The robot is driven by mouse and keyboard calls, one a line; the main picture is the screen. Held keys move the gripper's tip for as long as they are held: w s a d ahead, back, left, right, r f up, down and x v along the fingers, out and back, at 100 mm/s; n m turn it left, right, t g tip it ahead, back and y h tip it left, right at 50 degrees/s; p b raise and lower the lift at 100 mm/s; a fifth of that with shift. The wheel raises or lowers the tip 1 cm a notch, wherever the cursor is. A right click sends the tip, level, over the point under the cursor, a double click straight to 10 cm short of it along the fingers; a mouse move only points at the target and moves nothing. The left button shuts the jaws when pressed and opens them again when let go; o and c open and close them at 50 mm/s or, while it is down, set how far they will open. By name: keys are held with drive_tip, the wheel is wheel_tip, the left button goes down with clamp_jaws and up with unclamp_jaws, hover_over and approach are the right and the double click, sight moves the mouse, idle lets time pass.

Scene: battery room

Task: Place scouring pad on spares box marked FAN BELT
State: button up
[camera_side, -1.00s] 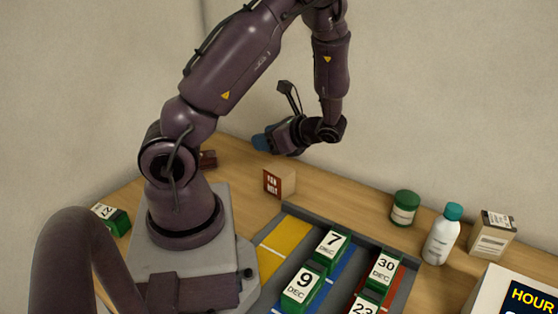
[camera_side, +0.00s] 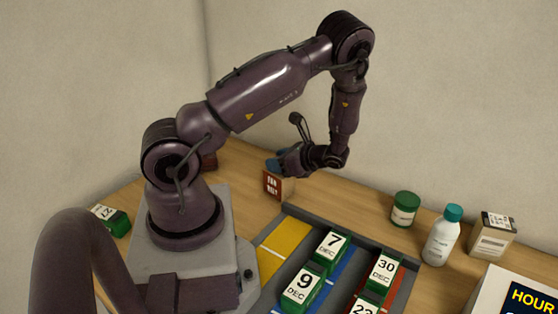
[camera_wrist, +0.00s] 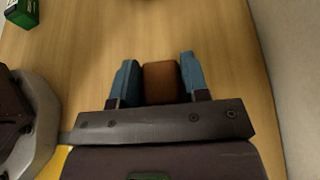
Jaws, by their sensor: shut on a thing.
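My gripper (camera_side: 277,163) has blue fingers. In the wrist view my gripper (camera_wrist: 158,62) is shut on a rust-brown block, the scouring pad (camera_wrist: 159,84), which fills the space between the fingers. The pad is not distinguishable in the side view, and the box cannot be made out in the wrist view.
A grey tray (camera_side: 377,256) with coloured strips holds several green date blocks. A green jar (camera_side: 405,209), a white bottle (camera_side: 441,238) and a carton (camera_side: 491,236) stand to the right. Another green block (camera_side: 112,220) lies at left. A dark red object (camera_side: 209,161) sits behind my arm.

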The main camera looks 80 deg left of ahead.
drive_tip(key=shift+f, duration=0.1)
drive_tip(key=o, duration=1)
drive_tip(key=shift+w+d+r, duration=0.15)
drive_tip(key=shift+w+r, duration=0.05)
drive_tip(key=v, duration=1.1)
drive_tip(key=shift+s+d+r+n+t+h, duration=1.5)
drive_tip(key=shift+d+r+t, duration=1)
drive_tip(key=shift+d+r, duration=0.95)
drive_tip(key=shift+s+d+r+n+t+h, duration=1.5)
drive_tip(key=shift+d+r+t, duration=1.2)
drive_tip(key=shift+r, duration=1.3)
drive_tip(key=shift+s+d+r+n+t+h, duration=1.5)
drive_tip(key=shift+d+r+t, duration=0.8)
drive_tip(key=shift+d+r, duration=1.25)
